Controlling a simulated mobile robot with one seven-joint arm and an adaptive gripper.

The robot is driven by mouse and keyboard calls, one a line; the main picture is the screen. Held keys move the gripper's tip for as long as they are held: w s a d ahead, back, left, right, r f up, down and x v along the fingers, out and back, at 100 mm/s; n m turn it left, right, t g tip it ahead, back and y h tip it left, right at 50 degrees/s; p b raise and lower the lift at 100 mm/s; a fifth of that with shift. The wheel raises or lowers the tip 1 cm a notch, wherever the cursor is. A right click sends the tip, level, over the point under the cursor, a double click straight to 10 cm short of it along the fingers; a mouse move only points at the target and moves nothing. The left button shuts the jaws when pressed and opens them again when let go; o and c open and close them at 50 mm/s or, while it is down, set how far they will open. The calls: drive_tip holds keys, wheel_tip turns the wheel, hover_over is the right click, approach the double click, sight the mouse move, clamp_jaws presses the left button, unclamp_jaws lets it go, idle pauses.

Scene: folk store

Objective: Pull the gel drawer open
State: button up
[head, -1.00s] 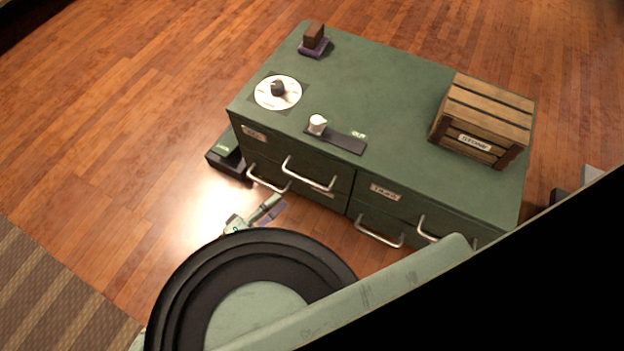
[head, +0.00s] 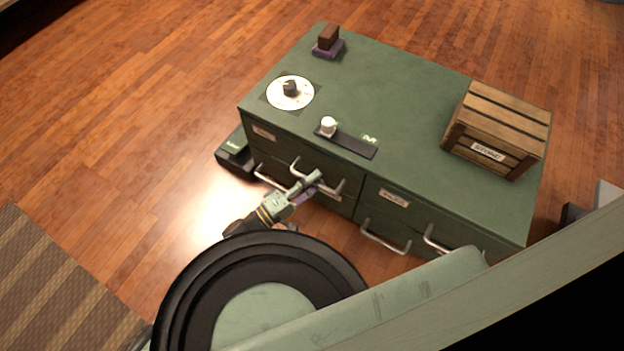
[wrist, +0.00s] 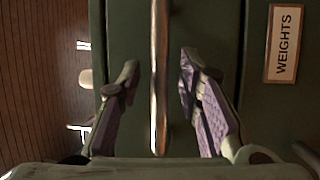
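A green drawer cabinet (head: 400,95) has metal bar handles and small labels on its front. No label that I can read says gel; the left front label (head: 264,132) is too small to read in the head view. My gripper (head: 310,186) is at the left part of the front, at the bar handle (head: 331,189). In the wrist view my gripper (wrist: 159,72) is open, with the handle bar (wrist: 160,110) between its fingers and a visible gap on each side. A label reading WEIGHTS (wrist: 284,43) is right of the bar there. The drawers look shut.
On the cabinet top are a wooden crate (head: 497,128), a white dial (head: 277,94), a white knob on a dark strip (head: 355,145) and a brown block on a purple base (head: 328,40). A dark box (head: 235,158) stands on the floor at the cabinet's left end.

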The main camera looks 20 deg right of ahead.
drive_tip(key=shift+c, duration=0.2)
clamp_jaws()
idle(0.7)
